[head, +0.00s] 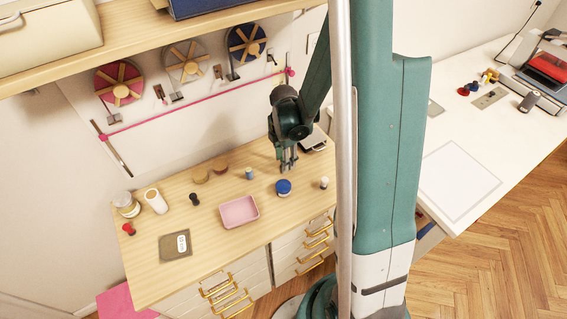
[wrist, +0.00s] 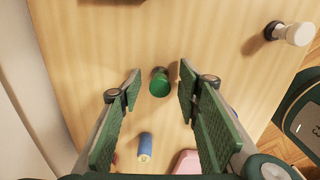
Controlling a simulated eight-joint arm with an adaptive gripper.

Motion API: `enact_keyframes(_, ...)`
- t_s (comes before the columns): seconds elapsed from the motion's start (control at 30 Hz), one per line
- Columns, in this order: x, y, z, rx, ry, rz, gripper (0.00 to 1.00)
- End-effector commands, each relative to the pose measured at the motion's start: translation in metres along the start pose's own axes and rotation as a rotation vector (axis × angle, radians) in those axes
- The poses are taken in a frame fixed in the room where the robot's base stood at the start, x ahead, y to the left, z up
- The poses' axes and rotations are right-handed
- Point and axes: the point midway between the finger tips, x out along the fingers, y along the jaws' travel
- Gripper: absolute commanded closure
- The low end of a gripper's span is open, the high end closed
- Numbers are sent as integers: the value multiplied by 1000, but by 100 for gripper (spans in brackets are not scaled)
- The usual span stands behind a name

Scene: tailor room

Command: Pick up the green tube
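The green tube (wrist: 159,83) stands on the wooden table top (wrist: 165,30) in the wrist view, its round green end facing the camera. My gripper (wrist: 160,85) is open, with one green finger pad on each side of the tube and a gap on both sides. How far the fingertips are above the table is hard to tell. In the head view my gripper (head: 288,165) points down over the back right part of the table, and I cannot make out the tube there.
A blue round item (head: 283,187), a blue spool (head: 249,173) and a white-topped item (head: 325,183) stand near my gripper. A pink tray (head: 240,211) lies to the left. A wall board with reels (head: 185,62) rises behind the table.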

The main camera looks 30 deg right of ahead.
Motion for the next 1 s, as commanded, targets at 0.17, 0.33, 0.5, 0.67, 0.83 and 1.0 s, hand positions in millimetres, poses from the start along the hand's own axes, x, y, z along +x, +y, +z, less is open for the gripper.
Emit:
enact_keyframes(0.17,0,0,0,0,0,0,66)
enact_keyframes(0.33,0,0,0,0,0,0,66)
enact_keyframes(0.5,0,0,0,0,0,0,66)
enact_keyframes(0.67,0,0,0,0,0,0,86)
enact_keyframes(0.83,0,0,0,0,0,0,95)
enact_keyframes(1.0,0,0,0,0,0,0,95)
